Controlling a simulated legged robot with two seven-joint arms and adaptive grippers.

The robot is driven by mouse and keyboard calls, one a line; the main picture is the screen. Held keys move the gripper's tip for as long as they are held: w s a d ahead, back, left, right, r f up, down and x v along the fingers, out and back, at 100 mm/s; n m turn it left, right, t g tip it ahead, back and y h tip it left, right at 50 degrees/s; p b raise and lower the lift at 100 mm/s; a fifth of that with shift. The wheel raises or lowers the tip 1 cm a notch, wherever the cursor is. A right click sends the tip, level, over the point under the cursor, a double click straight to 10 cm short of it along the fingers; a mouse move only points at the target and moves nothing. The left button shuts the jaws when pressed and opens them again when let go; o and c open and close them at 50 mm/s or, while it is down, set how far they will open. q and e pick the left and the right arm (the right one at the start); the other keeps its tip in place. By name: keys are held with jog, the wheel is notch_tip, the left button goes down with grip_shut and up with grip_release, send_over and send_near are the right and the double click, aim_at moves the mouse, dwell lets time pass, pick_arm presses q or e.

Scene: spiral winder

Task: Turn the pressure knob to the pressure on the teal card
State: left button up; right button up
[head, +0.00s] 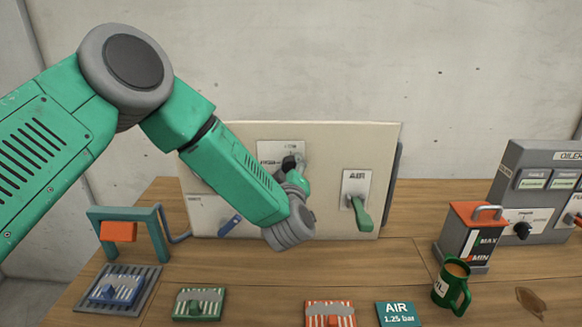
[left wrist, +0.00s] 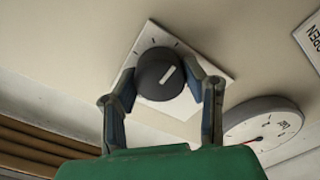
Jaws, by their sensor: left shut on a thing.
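The teal card (head: 398,314) lies at the front of the table and reads "AIR 1.25 bar". The black round knob (left wrist: 158,76) sits on a white diamond-looking plate (left wrist: 150,37) with tick marks; its white line slants to the upper right in the left wrist view. My left gripper (left wrist: 165,80) is shut on the knob, one finger on each side. In the head view my left gripper (head: 293,167) is at the upright cream panel (head: 335,140), and my wrist hides part of the plate there. My right gripper is not in view.
A gauge (left wrist: 262,125) with a red needle is beside the knob. A green lever (head: 361,213) and a blue handle (head: 230,226) are on the panel. A green mug (head: 441,293), a red-topped can (head: 464,243) and a grey oiler box (head: 531,162) stand right.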

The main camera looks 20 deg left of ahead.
pick_arm(q)
jog(key=shift+s+f+m, duration=0.1)
jog(key=shift+f+m, duration=0.2)
jog(key=shift+m, duration=0.3)
jog(key=shift+d, duration=0.1)
jog(key=o, duration=1.1)
jog(key=shift+r, duration=0.1)
jog(key=shift+v, duration=5.8)
